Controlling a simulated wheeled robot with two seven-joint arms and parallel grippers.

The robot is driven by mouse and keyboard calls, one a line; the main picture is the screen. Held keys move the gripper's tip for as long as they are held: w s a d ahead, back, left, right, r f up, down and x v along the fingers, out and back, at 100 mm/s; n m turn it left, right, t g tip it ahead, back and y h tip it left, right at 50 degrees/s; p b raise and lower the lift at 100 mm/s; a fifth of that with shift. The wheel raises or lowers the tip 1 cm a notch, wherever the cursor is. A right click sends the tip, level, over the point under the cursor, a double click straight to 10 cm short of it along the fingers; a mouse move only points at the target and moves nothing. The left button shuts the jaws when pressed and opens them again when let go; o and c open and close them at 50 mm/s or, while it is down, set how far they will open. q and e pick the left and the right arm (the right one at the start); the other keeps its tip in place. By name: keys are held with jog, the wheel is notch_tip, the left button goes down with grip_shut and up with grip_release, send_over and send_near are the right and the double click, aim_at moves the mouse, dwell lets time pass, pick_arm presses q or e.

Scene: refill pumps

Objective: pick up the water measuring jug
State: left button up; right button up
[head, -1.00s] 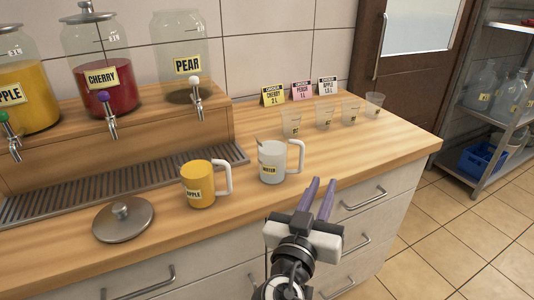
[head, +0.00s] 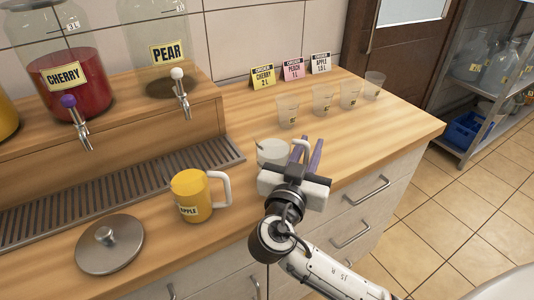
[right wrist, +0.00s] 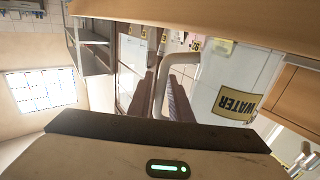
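The white water measuring jug (head: 272,152) stands on the wooden counter, partly hidden behind my right gripper (head: 310,148). In the right wrist view, its yellow WATER label (right wrist: 236,104) and its pale handle (right wrist: 182,51) show. My right gripper's two purple-brown fingers are apart, with the handle's upright part appearing between them. I cannot tell whether either finger touches it. My left gripper is not in view.
A yellow apple jug (head: 191,197) stands left of the water jug, with a metal lid (head: 110,244) farther left. Several clear cups (head: 287,111) stand behind, before the order cards (head: 293,69). The dispenser stand (head: 120,150) and drip grate (head: 130,184) are at left.

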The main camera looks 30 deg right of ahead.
jog(key=shift+w+d, duration=0.4)
jog(key=shift+d, duration=0.05)
jog(key=shift+r, duration=0.1)
grip_shut()
